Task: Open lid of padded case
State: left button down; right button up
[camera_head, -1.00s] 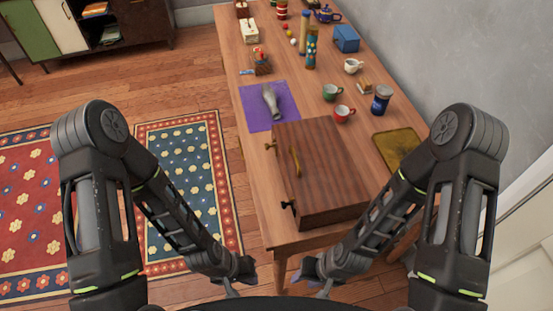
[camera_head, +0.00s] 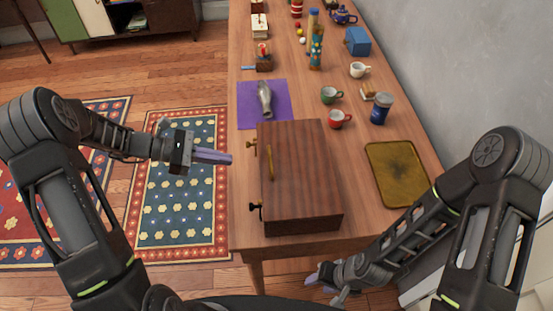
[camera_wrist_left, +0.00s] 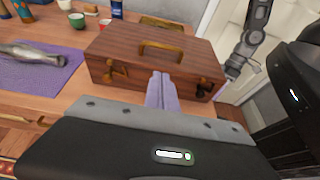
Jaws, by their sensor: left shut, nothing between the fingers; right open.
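The case is a closed brown wooden box (camera_head: 304,180) lying near the front of the table. It has a brass handle (camera_head: 269,166) and two latches on its left side; the front latch (camera_head: 255,208) looks dark. In the left wrist view the case (camera_wrist_left: 120,50) shows its handle (camera_wrist_left: 161,50) and latches facing the camera. My left gripper (camera_head: 230,159) is shut and empty, just left of the case and pointing at the handle side. It also shows in the left wrist view (camera_wrist_left: 162,76). My right gripper (camera_head: 316,278) is open and low, in front of the table's front edge.
A red cup (camera_head: 337,118), a green cup (camera_head: 328,95) and a blue jar (camera_head: 380,110) stand behind.

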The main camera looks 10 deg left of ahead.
pick_arm(q)
jog(key=shift+w+a+r, duration=0.15)
jog(key=shift+a+r, duration=0.1)
jog(key=shift+r, duration=0.3)
jog(key=shift+d, duration=0.1)
jog(key=p+x, duration=0.2)
jog(key=x, duration=0.8)
jog(key=shift+r+p, duration=0.2)
jog(key=shift+p, duration=0.1)
jog(key=shift+w+r, duration=0.1)
